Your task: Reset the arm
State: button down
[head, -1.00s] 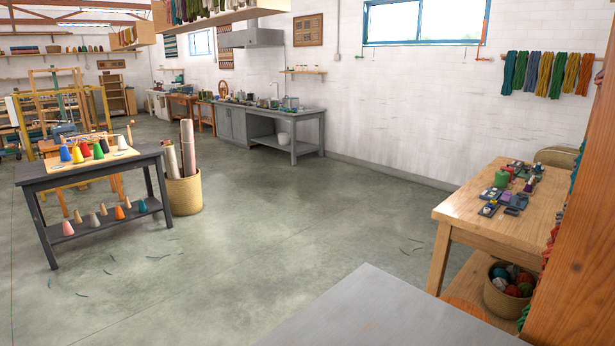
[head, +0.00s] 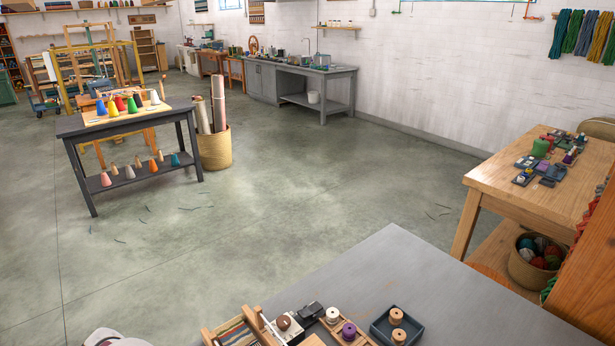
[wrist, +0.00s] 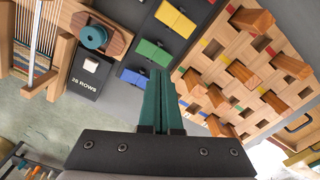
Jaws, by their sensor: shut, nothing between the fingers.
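My gripper (wrist: 160,98) shows in the wrist view at the lower middle. Its two dark green fingers are together, with nothing between them. They point up the picture, past a dark panel with coloured blocks; I cannot tell whether they touch anything.
In the head view, a grey table (head: 420,290) holds spools and a small loom (head: 245,328). Grey floor (head: 270,215) lies open beyond.

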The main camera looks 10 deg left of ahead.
jog(key=w+d+r+m, duration=0.4)
jog(key=d+r+m, duration=0.15)
jog(key=d, duration=0.55)
jog(key=s+d+r+m+y, duration=0.1)
jog(key=s+d+r+m, duration=0.2)
jog(key=d, duration=0.5)
jog(key=s+d+r+m, duration=0.1)
jog(key=d+r+m, duration=0.2)
jog(key=d+m, duration=0.35)
jog(key=s+d+m, duration=0.5)
jog(key=s+d, duration=0.2)
jog(key=shift+s+f+y, duration=0.25)
jog(key=shift+f+y, duration=0.1)
jog(key=shift+y, duration=0.05)
